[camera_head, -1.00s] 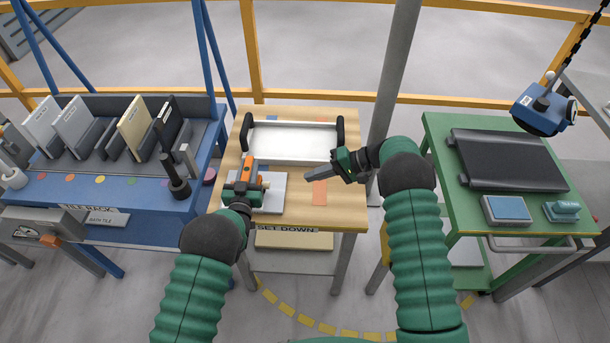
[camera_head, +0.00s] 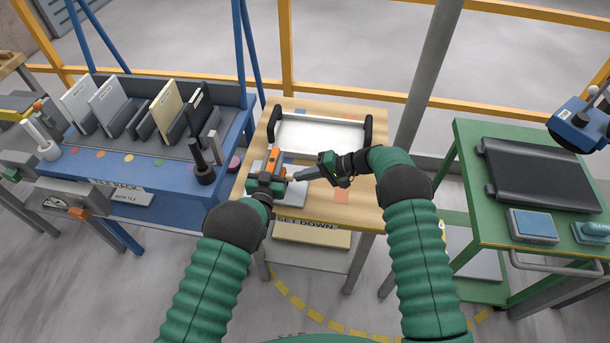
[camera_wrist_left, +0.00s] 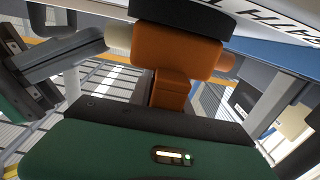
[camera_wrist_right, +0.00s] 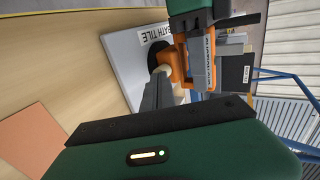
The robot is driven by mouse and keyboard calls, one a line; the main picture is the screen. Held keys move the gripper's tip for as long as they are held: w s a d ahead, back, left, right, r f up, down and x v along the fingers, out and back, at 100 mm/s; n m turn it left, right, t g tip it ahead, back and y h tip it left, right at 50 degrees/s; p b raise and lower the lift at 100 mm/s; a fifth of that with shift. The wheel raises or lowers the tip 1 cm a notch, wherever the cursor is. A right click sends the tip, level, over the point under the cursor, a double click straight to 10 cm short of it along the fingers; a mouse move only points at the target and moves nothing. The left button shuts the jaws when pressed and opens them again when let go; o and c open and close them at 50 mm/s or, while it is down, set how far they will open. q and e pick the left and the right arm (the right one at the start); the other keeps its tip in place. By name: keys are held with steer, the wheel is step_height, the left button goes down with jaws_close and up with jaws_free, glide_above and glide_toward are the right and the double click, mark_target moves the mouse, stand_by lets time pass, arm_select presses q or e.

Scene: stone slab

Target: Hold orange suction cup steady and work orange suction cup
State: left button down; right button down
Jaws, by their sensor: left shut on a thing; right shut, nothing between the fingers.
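The orange suction cup (camera_head: 273,154) stands on a pale tile (camera_head: 294,199) on the wooden table. Its orange body (camera_wrist_left: 180,57) and black pad (camera_wrist_left: 190,13) show in the left wrist view, the pad against the tile. My left gripper (camera_head: 268,182) is shut on the cup's orange handle. A cream knob (camera_wrist_left: 118,38) sticks out of the cup's side. My right gripper (camera_head: 296,177) is shut and empty, its fingertips at the knob's end. They look in contact in the left wrist view. The right wrist view shows the tile (camera_wrist_right: 124,72), labelled BATH TILE.
A white tray (camera_head: 320,134) with black handles lies behind the cup. An orange patch (camera_wrist_right: 32,138) marks the tabletop to the right. A blue tile rack (camera_head: 150,170) stands left, a green cart (camera_head: 490,225) right. A grey post (camera_head: 425,75) rises behind my right arm.

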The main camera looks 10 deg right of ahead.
steer(key=shift+w+a, duration=0.3)
steer(key=shift+a, duration=0.65)
steer(key=d, duration=0.1)
steer(key=s+d, duration=0.1)
steer(key=d, duration=0.1)
steer(key=shift+d+f, duration=0.1)
steer(key=shift+d, duration=0.1)
steer(key=v, duration=1)
steer(key=shift+d, duration=0.35)
steer(key=shift+s+d, duration=0.2)
steer(key=shift+d, duration=0.25)
steer(key=shift+s+d, duration=0.25)
steer(key=shift+d, duration=0.2)
